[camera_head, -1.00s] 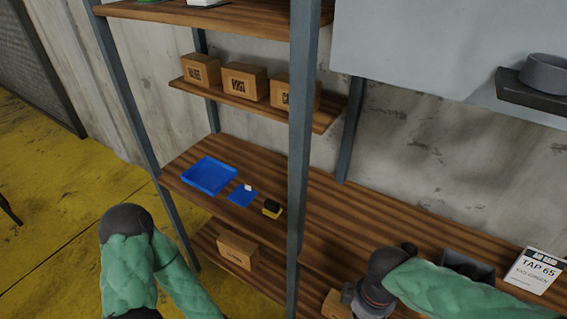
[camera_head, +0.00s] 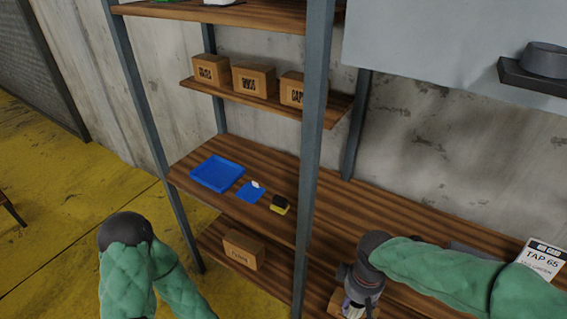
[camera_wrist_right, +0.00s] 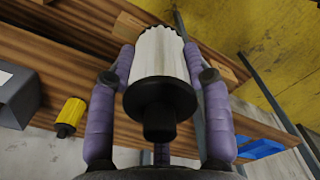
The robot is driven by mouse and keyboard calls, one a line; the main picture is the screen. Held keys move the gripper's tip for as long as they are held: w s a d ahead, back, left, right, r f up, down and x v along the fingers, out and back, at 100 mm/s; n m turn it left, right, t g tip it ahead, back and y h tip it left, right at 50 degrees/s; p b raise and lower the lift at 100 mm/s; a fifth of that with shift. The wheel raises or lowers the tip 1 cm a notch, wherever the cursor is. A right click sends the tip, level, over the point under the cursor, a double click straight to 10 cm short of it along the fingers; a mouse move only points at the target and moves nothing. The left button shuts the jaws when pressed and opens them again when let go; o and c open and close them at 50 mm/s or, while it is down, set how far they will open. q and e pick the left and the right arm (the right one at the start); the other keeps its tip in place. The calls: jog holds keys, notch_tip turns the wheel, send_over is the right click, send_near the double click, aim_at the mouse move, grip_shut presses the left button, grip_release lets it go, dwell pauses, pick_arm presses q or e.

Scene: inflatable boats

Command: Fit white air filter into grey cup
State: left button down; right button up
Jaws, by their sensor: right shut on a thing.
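The white air filter is a ribbed white cylinder (camera_wrist_right: 160,55) with a black base, held between the purple fingers of my right gripper (camera_wrist_right: 160,85) in the right wrist view. In the head view my right gripper (camera_head: 355,300) is at the lower edge, by the front of the wooden shelving, with a little of the white filter (camera_head: 353,311) showing. A round grey cup-like thing (camera_head: 546,60) sits on a dark wall ledge (camera_head: 530,80) at the upper right, well away from the gripper; I cannot see into it. My left gripper is not in view.
A grey shelf post (camera_head: 312,150) stands left of my right gripper. A blue tray (camera_head: 217,174), a blue card (camera_head: 251,193) and a yellow-black block (camera_head: 280,205) lie on the middle shelf. A yellow object (camera_wrist_right: 70,116) shows in the wrist view.

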jog(key=w+f+m+b, duration=0.3)
jog(key=w+f+m, duration=0.2)
jog(key=w+f, duration=0.7)
jog(key=shift+d+f+m+b, duration=0.2)
jog(key=shift+f+m+b, duration=0.2)
jog(key=shift+f, duration=0.3)
